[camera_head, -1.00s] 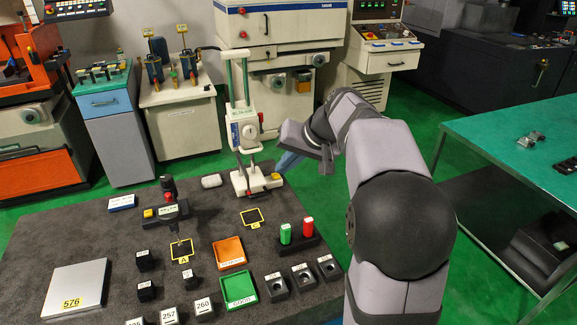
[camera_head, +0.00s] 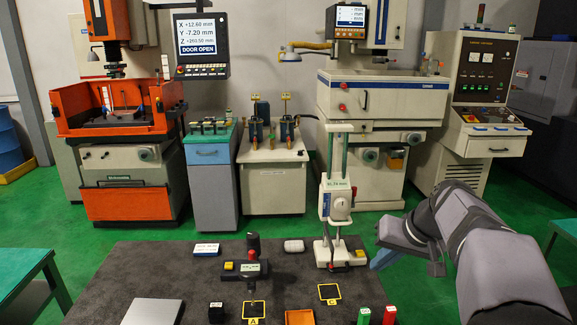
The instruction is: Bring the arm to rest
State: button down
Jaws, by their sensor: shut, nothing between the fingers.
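My arm reaches in from the right side of the head view, its grey and black links bent over the right part of the dark bench. My gripper (camera_head: 378,263) is at the arm's left end, just right of the base of the white height gauge (camera_head: 338,206). It is shut, with nothing held. A gap to the gauge shows in the picture, but the distance in depth is hard to tell. The fingertips are small and partly dark.
The dark bench top (camera_head: 120,270) holds a black fixture (camera_head: 245,268), a metal plate (camera_head: 153,312), an orange tray (camera_head: 299,317), and green (camera_head: 364,316) and red (camera_head: 389,315) pieces. A green-topped table (camera_head: 565,232) stands at right. Machines line the back.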

jog(key=s+d+f+n+g+h+b, duration=0.2)
jog(key=s+f+n+g+h, duration=0.1)
jog(key=s+f+n, duration=0.6)
jog(key=s+d+f+n+g+h+b, duration=0.15)
jog(key=s+f+n+g+h, duration=0.35)
jog(key=s, duration=0.7)
jog(key=s+a+f+m+t+y+p, duration=0.1)
jog(key=a+f+m+y+p, duration=0.1)
jog(key=a+m, duration=0.3)
jog(key=s+a+f+m+t+y+p, duration=0.1)
jog(key=s+a+f+m+y+p, duration=0.1)
jog(key=a+m, duration=0.4)
jog(key=shift+s+a+f+m+t+y, duration=0.3)
jog(key=shift+a+f+y, duration=0.5)
jog(key=shift+a, duration=0.25)
